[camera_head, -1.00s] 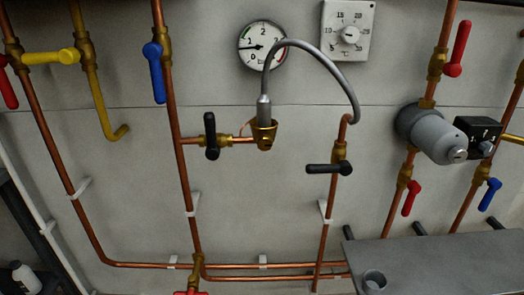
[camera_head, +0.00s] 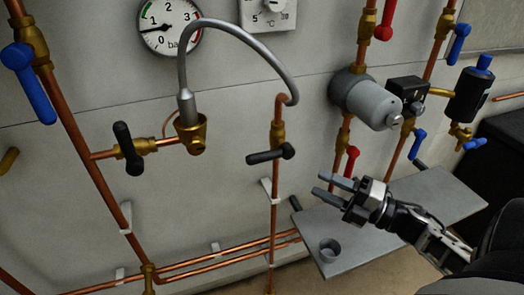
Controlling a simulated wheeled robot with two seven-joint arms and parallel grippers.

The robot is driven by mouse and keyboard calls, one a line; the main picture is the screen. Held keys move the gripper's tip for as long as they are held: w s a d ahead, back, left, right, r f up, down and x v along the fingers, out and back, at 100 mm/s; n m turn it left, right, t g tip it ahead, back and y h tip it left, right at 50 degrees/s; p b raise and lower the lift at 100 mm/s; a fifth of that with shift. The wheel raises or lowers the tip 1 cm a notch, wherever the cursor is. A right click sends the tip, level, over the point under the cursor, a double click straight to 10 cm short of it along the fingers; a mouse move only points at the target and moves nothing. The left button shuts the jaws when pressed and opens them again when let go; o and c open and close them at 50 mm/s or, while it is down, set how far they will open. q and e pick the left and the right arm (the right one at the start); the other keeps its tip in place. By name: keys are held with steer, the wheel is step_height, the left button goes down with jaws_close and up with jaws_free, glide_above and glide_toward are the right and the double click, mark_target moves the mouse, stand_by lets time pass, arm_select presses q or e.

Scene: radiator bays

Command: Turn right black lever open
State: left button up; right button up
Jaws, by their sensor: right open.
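The right black lever (camera_head: 270,155) sits on a brass valve on a vertical copper pipe below the grey hose's right end. It lies across its pipe, close to horizontal. The left black lever (camera_head: 128,148) stands nearly upright on a short horizontal copper branch, across that pipe. My right gripper (camera_head: 325,183) is open and empty, to the right of and a little below the right black lever in the picture, apart from it. Its fingers point left. My left gripper is not in view.
A grey shelf (camera_head: 400,212) with a small grey cup (camera_head: 329,250) lies below my right gripper. A grey pump (camera_head: 368,100) and a red lever (camera_head: 351,162) are on the pipes above it. A grey hose (camera_head: 240,33) arches above the black levers. Wall around the right black lever is clear.

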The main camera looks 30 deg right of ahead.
mark_target(263, 157)
steer(key=shift+n+g+y, duration=0.3)
steer(key=shift+n+y, duration=0.1)
steer(key=shift+n, duration=0.3)
steer(key=p+x, duration=0.1)
steer(key=x, duration=0.4)
steer(key=p+x, duration=0.1)
steer(key=x, duration=0.4)
steer(key=p+x, duration=0.1)
steer(key=x, duration=0.4)
steer(key=shift+w+r, duration=0.25)
steer(key=shift+r, duration=0.15)
jaws_close()
